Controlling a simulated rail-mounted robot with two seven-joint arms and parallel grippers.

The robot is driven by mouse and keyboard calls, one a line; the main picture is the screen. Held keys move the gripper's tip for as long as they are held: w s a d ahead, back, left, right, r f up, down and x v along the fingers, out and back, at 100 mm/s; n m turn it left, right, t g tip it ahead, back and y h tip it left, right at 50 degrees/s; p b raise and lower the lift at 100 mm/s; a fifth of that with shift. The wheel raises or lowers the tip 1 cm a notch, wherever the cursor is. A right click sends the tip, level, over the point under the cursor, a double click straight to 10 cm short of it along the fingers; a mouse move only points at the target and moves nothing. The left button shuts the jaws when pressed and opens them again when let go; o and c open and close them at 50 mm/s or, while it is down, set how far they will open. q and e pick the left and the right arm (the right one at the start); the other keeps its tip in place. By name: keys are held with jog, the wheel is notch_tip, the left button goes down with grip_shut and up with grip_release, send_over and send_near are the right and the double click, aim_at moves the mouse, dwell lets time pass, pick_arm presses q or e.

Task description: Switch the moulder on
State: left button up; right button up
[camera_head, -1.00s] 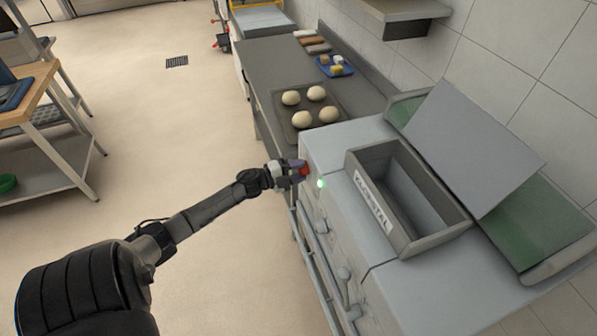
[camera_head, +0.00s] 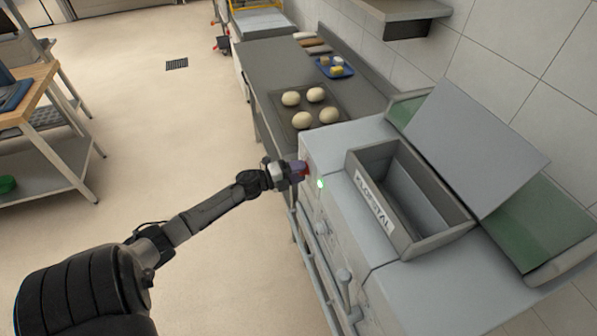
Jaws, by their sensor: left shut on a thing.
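My left gripper (camera_head: 299,171) is at the machine's front face, just left of the green light. It is shut on a red part (camera_head: 305,168), mostly hidden by the fingers; I cannot tell its full shape. My right gripper is not in view.
A tray (camera_head: 281,125) with several dough balls lies on the grey counter behind the moulder. A blue tray (camera_head: 347,71) stands further back. Rails and knobs (camera_head: 344,275) stick out from the machine's front. Open floor lies to the left.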

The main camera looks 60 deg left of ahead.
pick_arm(q)
jog(key=o, duration=0.9)
jog(key=shift+s, duration=0.1)
jog(key=s+a, duration=0.2)
jog(key=s, duration=1.1)
jog(key=shift+s+a, duration=0.2)
jog(key=shift+a, duration=0.15)
